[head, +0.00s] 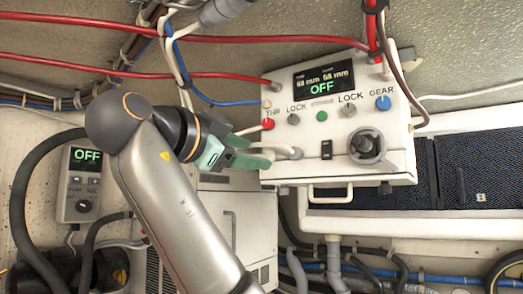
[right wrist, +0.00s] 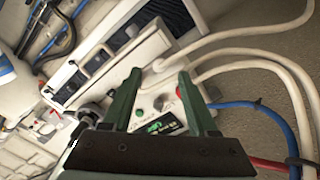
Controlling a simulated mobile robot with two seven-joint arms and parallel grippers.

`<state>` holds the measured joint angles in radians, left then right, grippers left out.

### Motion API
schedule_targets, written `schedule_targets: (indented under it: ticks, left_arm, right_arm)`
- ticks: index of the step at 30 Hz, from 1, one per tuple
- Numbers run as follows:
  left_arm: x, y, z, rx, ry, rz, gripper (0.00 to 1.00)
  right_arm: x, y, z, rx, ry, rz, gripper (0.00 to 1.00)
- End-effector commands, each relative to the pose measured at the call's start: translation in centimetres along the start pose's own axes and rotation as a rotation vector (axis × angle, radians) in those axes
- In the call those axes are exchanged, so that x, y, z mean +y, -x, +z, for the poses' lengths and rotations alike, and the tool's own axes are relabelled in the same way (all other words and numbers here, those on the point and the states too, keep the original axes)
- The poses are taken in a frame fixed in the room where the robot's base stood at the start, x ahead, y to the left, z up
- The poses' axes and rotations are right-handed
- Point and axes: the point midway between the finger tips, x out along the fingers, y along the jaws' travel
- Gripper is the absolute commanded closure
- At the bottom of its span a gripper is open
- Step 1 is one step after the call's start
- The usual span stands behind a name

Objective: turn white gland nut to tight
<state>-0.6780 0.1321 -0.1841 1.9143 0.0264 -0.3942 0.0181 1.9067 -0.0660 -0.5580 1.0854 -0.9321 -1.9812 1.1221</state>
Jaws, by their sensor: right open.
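The white control box (head: 335,100) has a display reading OFF, coloured knobs and a dark joystick. White cables run into its left side. In the right wrist view a white cable fitting (right wrist: 158,66) shows between the fingertips, small and further off. My right gripper (head: 262,153) is open with green fingers, at the box's lower left; it also shows in the right wrist view (right wrist: 158,75). Nothing is visibly held. My left gripper is not in view.
Red hoses (head: 200,40) and a blue cable cross above my right arm. A small panel reading OFF (head: 82,185) hangs at the left. A white cabinet (head: 225,220) stands below. Dark panels (head: 480,165) are at the right. Hoses crowd the bottom.

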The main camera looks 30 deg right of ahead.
Motion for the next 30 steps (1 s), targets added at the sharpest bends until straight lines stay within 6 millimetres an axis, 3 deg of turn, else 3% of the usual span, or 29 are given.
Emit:
schedule_targets:
  ticks: [3,9,20,30]
  left_arm:
    - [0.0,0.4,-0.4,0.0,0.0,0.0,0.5]
    - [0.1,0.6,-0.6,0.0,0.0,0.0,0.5]
    - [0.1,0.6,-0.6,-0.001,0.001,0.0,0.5]
    - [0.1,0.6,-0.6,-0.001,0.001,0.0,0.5]
  right_arm:
    - [-0.1,-2.2,-0.1,0.001,0.0,0.001,0.41]
    - [-0.1,-4.1,0.0,0.0,0.0,-0.001,0.41]
    - [0.0,-4.4,0.1,-0.001,0.0,-0.002,0.42]
    - [0.0,-4.4,0.0,-0.001,0.0,-0.002,0.8]
